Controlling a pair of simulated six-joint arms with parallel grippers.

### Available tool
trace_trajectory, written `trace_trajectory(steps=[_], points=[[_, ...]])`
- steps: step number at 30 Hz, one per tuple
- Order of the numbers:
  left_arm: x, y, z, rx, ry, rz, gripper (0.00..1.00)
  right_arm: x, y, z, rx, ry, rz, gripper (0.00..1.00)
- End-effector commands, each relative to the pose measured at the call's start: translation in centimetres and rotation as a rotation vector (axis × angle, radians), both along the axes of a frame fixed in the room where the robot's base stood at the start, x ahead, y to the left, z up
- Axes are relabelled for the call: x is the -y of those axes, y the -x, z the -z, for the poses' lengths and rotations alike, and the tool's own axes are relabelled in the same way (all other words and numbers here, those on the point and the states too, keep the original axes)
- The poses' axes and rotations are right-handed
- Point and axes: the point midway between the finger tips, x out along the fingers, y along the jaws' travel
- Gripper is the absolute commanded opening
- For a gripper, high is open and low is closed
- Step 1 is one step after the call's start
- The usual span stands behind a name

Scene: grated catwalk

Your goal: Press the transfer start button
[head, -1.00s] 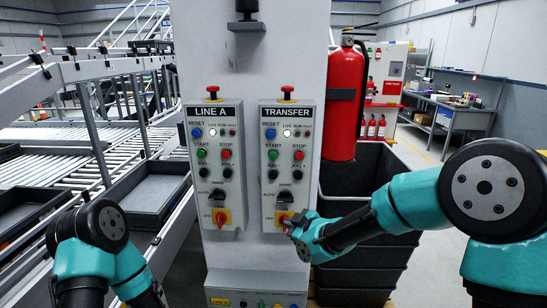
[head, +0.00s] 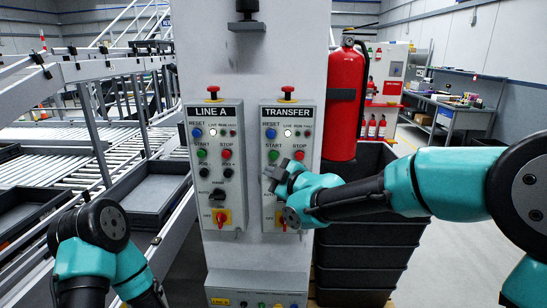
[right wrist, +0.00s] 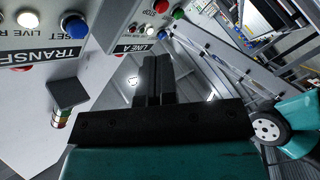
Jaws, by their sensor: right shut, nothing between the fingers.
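The TRANSFER panel (head: 312,135) is the right one of two grey control boxes on a white column. Its green START button (head: 273,155) shows below the blue RESET button (head: 271,133), left of the red STOP button (head: 299,155). My right gripper (head: 275,174) is shut and empty, just below START in the head view; contact cannot be judged. It covers the panel's jog knobs and selector. In the right wrist view, its closed fingers (right wrist: 155,75) show beside the tilted TRANSFER label (right wrist: 60,45); START is not visible there. My left gripper is outside the view.
The similar LINE A panel (head: 214,165) sits close on the left. Red mushroom buttons top both boxes. A fire extinguisher (head: 345,100) and stacked dark bins (head: 365,260) stand right of the column. Roller conveyors (head: 60,160) fill the left side.

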Motion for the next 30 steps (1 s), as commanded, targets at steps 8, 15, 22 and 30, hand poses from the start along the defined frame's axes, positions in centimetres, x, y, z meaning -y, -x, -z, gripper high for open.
trace_trajectory(steps=[8,15,22,30], points=[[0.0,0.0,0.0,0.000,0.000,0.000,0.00,0.1,-1.4,0.1,-0.002,0.000,0.002,0.00],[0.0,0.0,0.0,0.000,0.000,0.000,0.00,0.3,-4.0,0.1,-0.001,-0.001,0.002,0.00],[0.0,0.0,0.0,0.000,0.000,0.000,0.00,0.4,-6.7,0.1,-0.002,0.000,0.002,0.00],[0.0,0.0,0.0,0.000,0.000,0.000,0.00,0.5,-8.6,0.1,-0.002,0.000,0.002,0.00]])
